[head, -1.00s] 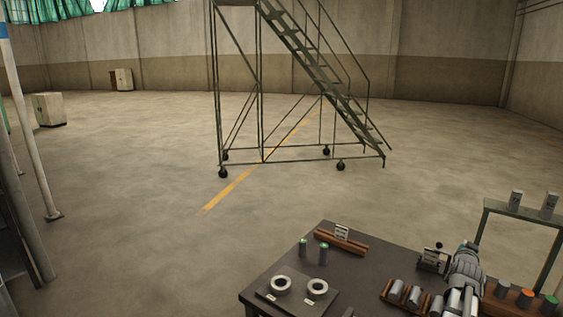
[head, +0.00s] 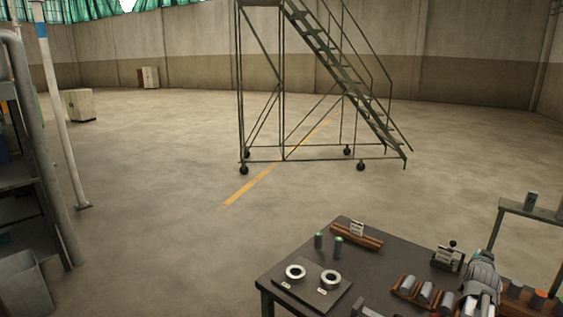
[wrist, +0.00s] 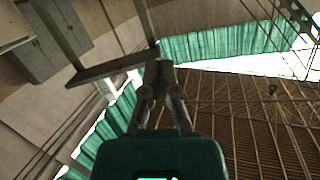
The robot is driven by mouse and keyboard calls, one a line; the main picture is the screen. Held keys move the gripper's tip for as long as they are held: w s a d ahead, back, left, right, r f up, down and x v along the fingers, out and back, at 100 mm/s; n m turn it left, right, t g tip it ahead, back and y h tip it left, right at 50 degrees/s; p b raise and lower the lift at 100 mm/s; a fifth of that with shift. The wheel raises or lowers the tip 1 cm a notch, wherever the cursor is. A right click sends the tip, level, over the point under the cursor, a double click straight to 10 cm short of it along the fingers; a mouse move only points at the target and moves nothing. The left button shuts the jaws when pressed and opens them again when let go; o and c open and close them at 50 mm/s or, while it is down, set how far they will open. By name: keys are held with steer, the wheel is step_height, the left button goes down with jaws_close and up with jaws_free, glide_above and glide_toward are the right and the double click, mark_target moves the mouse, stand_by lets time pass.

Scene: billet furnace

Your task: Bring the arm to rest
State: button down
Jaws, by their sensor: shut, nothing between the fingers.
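My gripper (wrist: 159,70) shows in the wrist view with its fingers together and nothing between them. It points up toward the roof and green curtains (wrist: 195,45), clear of any object there. In the head view my arm (head: 481,280) stands folded at the lower right, over the right part of the dark table (head: 290,265). The fingertips cannot be made out in the head view.
A frame shelf (head: 530,211) stands at right. A rolling staircase (head: 325,95) stands behind on open floor.

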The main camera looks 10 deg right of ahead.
steer(key=w+a+f+n+y+b, duration=0.1)
steer(key=w+a+f+n+y, duration=0.2)
steer(key=a, duration=0.5)
steer(key=w+a+f+n+y, duration=0.1)
steer(key=w+a+f+y, duration=0.1)
steer(key=w+a+f, duration=0.45)
steer(key=a+f+n+g+y, duration=0.1)
steer(key=a+f+g+y, duration=0.1)
steer(key=a, duration=0.8)
steer(key=s+a+f+n+g+y+b, duration=0.1)
steer(key=a+f+n+g+y, duration=0.1)
steer(key=a, duration=0.8)
steer(key=s+a+f+n+g+y, duration=0.1)
steer(key=a+f+n+y, duration=0.1)
steer(key=a, duration=0.8)
steer(key=shift+s+a+f+g+b, duration=0.25)
steer(key=shift+a+f+g+b, duration=0.15)
steer(key=shift+f, duration=0.1)
steer(key=s+a+f+n+g, duration=0.1)
steer(key=s+a+g, duration=0.1)
steer(key=s+a, duration=0.2)
steer(key=s+a+f+n+g+y, duration=0.1)
steer(key=s+a, duration=0.3)
steer(key=a, duration=0.6)
steer(key=shift+s+f+n+g+b, duration=0.2)
steer(key=shift+n+g+b, duration=0.25)
steer(key=shift+n+g, duration=0.35)
steer(key=shift+d, duration=0.1)
